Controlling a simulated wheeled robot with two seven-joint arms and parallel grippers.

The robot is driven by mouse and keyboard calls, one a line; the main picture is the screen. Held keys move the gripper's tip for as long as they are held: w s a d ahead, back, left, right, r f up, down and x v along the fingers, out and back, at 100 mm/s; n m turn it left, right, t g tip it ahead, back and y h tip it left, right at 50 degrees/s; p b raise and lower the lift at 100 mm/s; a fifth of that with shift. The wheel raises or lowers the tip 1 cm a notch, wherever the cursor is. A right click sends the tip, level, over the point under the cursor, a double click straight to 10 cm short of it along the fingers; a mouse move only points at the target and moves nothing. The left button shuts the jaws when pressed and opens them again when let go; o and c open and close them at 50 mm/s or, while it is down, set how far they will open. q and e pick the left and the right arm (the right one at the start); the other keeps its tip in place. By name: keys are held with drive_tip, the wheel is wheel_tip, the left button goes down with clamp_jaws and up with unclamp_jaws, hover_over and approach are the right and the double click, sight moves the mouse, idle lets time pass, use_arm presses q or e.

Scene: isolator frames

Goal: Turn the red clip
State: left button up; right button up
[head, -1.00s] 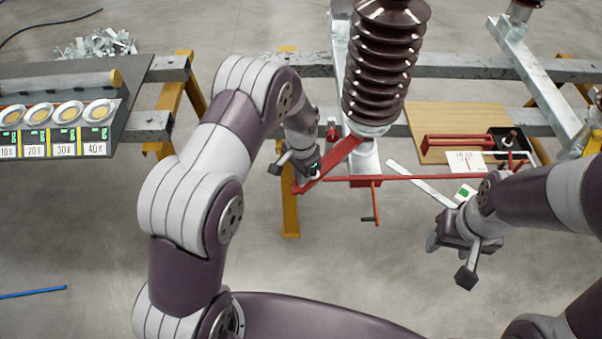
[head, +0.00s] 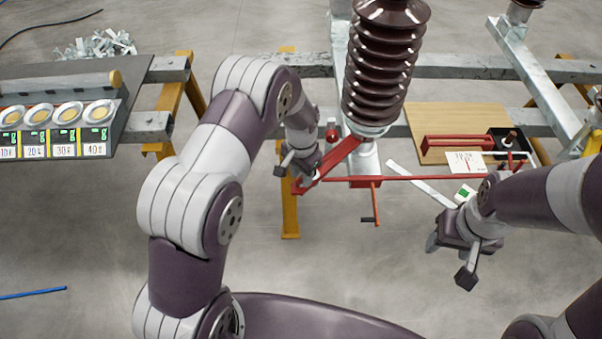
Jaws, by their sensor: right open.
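A flat red bar (head: 341,156) slants down and left from the foot of the ribbed brown insulator (head: 377,75). A thin red rod (head: 430,178) runs right from near its lower end. A small red crank-like piece (head: 376,202) with a dark end hangs below a red block (head: 362,183). I cannot tell which red part is the clip. My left gripper (head: 297,174) is at the lower left end of the flat bar; one dark fingertip shows left of it, the other is unclear, and contact cannot be told. My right gripper (head: 450,260) is open and empty, below the rod.
A steel rail (head: 450,64) on yellow trestles (head: 290,205) crosses behind. A wooden board (head: 450,115) with a red part and black box (head: 505,137) lies right. A tray of discs (head: 125,110) stands left. The floor in front is clear.

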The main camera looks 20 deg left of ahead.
sight(301, 176)
use_arm(q)
wheel_tip(301, 176, up, 13)
drive_tip(key=b, duration=0.2)
drive_tip(key=shift+f, duration=0.2)
idle(0.4)
drive_tip(key=s+a+n, duration=0.2)
drive_tip(key=s, duration=0.7)
drive_tip(key=s+a+n+t, duration=0.1)
drive_tip(key=s+a+n, duration=0.1)
drive_tip(key=s, duration=0.8)
drive_tip(key=shift+r+n, duration=0.45)
drive_tip(key=shift+n, duration=0.25)
drive_tip(key=shift+s, duration=0.1)
drive_tip(key=shift+s, duration=0.1)
